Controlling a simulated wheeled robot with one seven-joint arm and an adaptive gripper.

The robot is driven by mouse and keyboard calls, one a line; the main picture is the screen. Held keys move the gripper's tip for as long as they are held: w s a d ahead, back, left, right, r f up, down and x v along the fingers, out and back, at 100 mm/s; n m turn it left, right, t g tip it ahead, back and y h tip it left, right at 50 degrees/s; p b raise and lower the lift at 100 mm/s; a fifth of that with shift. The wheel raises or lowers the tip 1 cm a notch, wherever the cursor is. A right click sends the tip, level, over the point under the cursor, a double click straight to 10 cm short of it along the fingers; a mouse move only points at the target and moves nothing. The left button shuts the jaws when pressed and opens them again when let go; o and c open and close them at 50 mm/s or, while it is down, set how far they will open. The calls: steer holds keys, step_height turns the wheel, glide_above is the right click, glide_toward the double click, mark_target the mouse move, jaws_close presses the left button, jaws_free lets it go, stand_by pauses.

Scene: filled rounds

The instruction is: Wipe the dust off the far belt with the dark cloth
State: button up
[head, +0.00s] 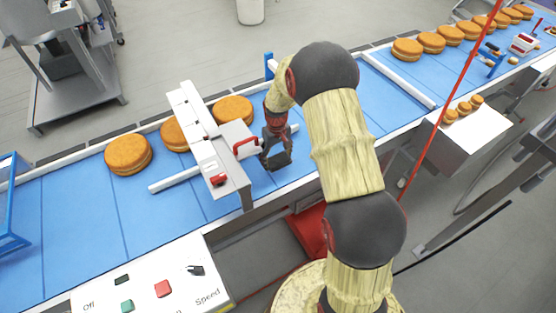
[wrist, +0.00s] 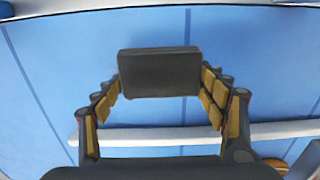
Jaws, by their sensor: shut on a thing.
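My gripper (head: 275,143) is shut on a dark grey block-like cloth (head: 279,160), just right of the white bridge over the blue belt (head: 80,215). In the wrist view the cloth (wrist: 160,72) sits between the two fingers, with the blue belt (wrist: 255,60) behind it. I cannot tell whether the cloth touches the belt. No dust is clearly visible. Part of the belt is hidden behind my arm.
The white bridge (head: 205,140) with a red handle stands close left of my gripper. Several round cakes (head: 128,154) lie on the belt to the left, more (head: 407,49) at the far right. A control panel (head: 150,285) is at front left. A red pole (head: 450,100) stands right.

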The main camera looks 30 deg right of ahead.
mark_target(277, 157)
steer(key=shift+r+p, duration=0.8)
steer(key=shift+r, duration=0.95)
steer(key=shift+f, duration=0.1)
